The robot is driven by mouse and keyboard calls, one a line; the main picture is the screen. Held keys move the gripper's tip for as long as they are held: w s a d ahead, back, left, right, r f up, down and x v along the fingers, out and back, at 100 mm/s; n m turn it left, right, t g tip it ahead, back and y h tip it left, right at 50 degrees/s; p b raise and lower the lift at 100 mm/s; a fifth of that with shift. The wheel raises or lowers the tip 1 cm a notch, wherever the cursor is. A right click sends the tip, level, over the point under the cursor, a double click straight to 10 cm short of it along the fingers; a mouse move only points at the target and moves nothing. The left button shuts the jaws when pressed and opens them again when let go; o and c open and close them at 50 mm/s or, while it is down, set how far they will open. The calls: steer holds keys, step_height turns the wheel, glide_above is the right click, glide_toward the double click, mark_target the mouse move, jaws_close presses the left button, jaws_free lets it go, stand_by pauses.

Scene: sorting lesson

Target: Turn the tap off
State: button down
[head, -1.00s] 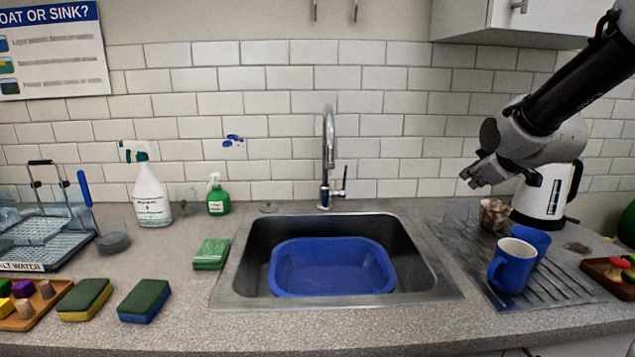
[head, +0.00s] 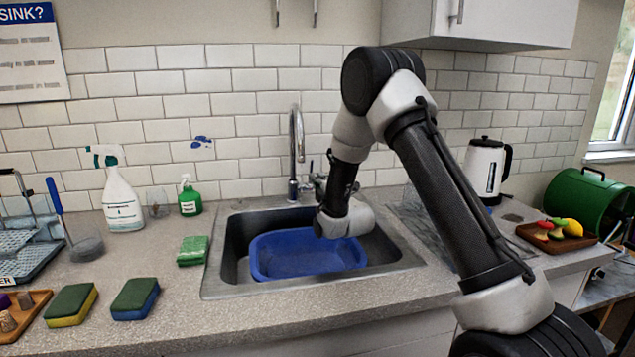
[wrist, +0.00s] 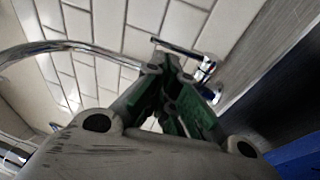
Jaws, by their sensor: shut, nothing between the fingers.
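The chrome tap (head: 297,150) stands behind the sink, its spout curving up and over. Its side lever is partly hidden behind my gripper in the head view. In the wrist view the lever (wrist: 178,48) is a thin chrome bar just beyond my fingertips, joined to the tap's body. The spout (wrist: 70,46) arcs across the left of that view. My gripper (head: 318,183) is shut and empty, to the right of the tap. In the wrist view its fingertips (wrist: 168,66) point at the lever; I cannot tell whether they touch it. No water stream is discernible.
A blue tub (head: 290,257) sits in the metal sink (head: 236,238) below my arm. A green soap bottle (head: 190,199) and a spray bottle (head: 122,204) stand to the left. A white kettle (head: 484,172) stands to the right, with a wooden tray (head: 580,238) beyond.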

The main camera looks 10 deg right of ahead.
steer(key=x, duration=0.6)
steer(key=shift+w+r, duration=0.1)
steer(key=shift+w, duration=0.05)
